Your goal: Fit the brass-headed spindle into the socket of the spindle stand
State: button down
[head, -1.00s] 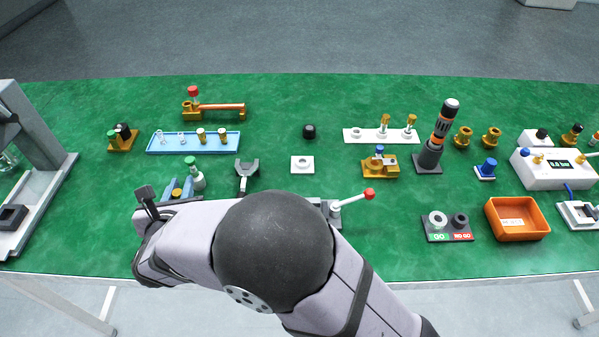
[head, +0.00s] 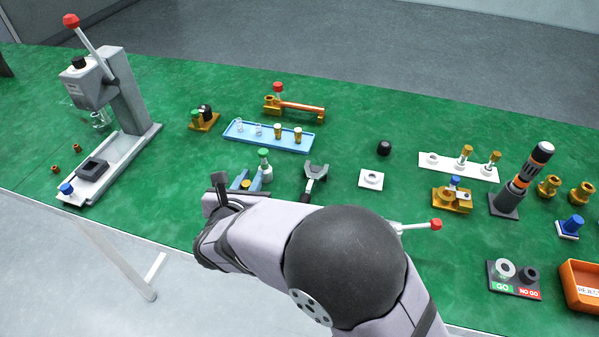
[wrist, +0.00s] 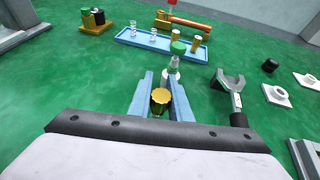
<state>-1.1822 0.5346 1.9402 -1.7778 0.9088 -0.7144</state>
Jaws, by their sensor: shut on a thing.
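My gripper (wrist: 159,88), with blue fingers, is shut on a spindle with a ribbed brass head (wrist: 160,98). The brass head also shows between the fingers in the head view (head: 247,184); the lower part of the spindle is hidden. A small white square block with a round ring socket (head: 371,179), seemingly the spindle stand, sits on the green table to the right of my gripper. Its socket looks empty. It also shows at the right of the wrist view (wrist: 275,95). My gripper is well apart from it.
A green-capped bottle (wrist: 173,66) stands just beyond my fingertips. A grey fork (wrist: 229,82) lies between my gripper and the white block. A blue tray (head: 268,136) is behind. A white rack (head: 480,172) holds brass-topped pieces at right. A lever press (head: 125,125) stands at left.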

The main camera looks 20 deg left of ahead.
aim_at(380, 173)
jog(key=shift+m+h, duration=0.6)
jog(key=shift+h, duration=0.1)
jog(key=d+r+p, duration=0.2)
jog(key=d+p, duration=0.1)
jog(key=d+r+p, duration=0.1)
jog(key=r, duration=0.1)
jog(key=shift+w+d+p, duration=0.15)
jog(key=shift+w+p, duration=0.2)
jog(key=shift+w, duration=0.05)
jog(key=w+d+m+h, duration=0.1)
jog(key=w+d, duration=0.1)
jog(key=d, duration=0.1)
jog(key=w+d+m+h+b, duration=0.1)
jog(key=w+d, duration=0.2)
jog(key=w+d+r+m+h+b, duration=0.1)
jog(key=w+d+h, duration=0.1)
jog(key=w+d, duration=0.1)
jog(key=shift+w+d, duration=0.15)
jog(key=shift+d, duration=0.05)
jog(key=w+d+r+m+g+h, duration=0.1)
jog(key=w+d+m+h, duration=0.1)
jog(key=d, duration=0.5)
jog(key=w+d+r+m+g+h, duration=0.1)
jog(key=w+d, duration=0.3)
jog(key=d, duration=0.4)
jog(key=shift+w+d+r+m+h+b, duration=0.3)
jog(key=shift+m+h+b, duration=0.15)
jog(key=shift+m+h, duration=0.45)
jog(key=shift+a+f, duration=0.1)
jog(key=shift+f, duration=0.15)
